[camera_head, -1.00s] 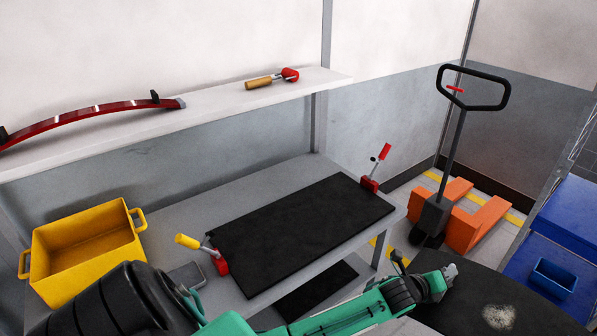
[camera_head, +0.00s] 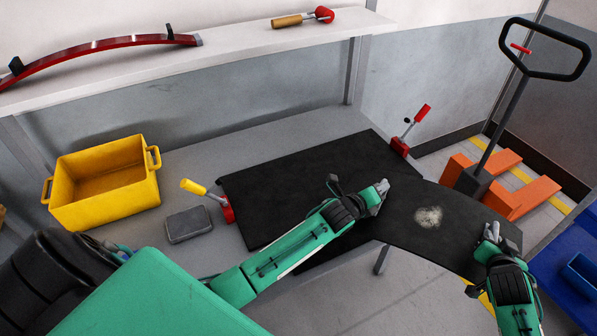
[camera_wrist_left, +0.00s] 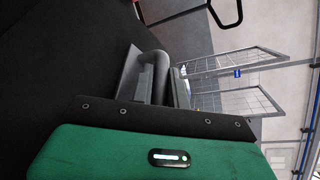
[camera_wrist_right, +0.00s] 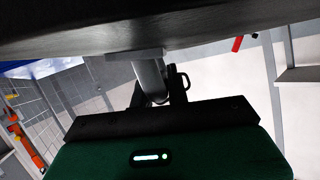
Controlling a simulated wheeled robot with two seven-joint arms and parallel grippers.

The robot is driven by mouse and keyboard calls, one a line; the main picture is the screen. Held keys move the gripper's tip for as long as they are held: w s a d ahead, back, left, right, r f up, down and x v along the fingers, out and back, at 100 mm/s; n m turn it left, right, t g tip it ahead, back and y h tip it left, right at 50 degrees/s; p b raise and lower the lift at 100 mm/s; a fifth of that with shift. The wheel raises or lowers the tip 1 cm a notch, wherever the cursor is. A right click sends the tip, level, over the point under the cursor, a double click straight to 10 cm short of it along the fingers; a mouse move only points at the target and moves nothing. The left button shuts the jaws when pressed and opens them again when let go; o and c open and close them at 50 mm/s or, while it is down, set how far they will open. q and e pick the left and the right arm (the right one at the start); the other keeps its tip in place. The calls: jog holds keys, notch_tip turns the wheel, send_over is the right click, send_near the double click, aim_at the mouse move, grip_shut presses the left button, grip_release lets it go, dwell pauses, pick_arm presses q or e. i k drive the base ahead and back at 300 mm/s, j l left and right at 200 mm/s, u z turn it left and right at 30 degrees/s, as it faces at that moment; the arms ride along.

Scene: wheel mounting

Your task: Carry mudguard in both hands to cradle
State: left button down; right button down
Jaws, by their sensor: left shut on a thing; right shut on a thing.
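The mudguard (camera_head: 465,220) is a broad, dark, curved panel with a pale dusty patch. It hangs off the table's right end, its left part overlapping the black mat in the head view. My left gripper (camera_head: 381,192) is shut on its left side and my right gripper (camera_head: 490,236) on its right side. The mudguard fills the upper left of the left wrist view (camera_wrist_left: 60,60) and the top of the right wrist view (camera_wrist_right: 170,25). The black mat (camera_head: 290,175), flanked by two red clamps (camera_head: 226,208) (camera_head: 400,147), looks like the cradle. The fingertips are partly hidden.
A yellow bin (camera_head: 105,190) and a grey block (camera_head: 188,224) stand on the table (camera_head: 215,150) left of the mat. A shelf above holds a red curved strip (camera_head: 100,55) and a red-headed mallet (camera_head: 302,18). An orange pallet truck (camera_head: 525,196) stands behind at right.

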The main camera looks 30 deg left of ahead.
aim_at(322, 177)
jog(key=i+l+u, duration=0.15)
jog(key=u, duration=0.3)
jog(key=i+l+u, duration=0.15)
jog(key=u, duration=0.3)
jog(key=i+l+u, duration=0.15)
jog(key=l+u, duration=0.15)
jog(key=i+l+u, duration=0.1)
jog(key=l+u, duration=0.2)
jog(key=l, duration=0.15)
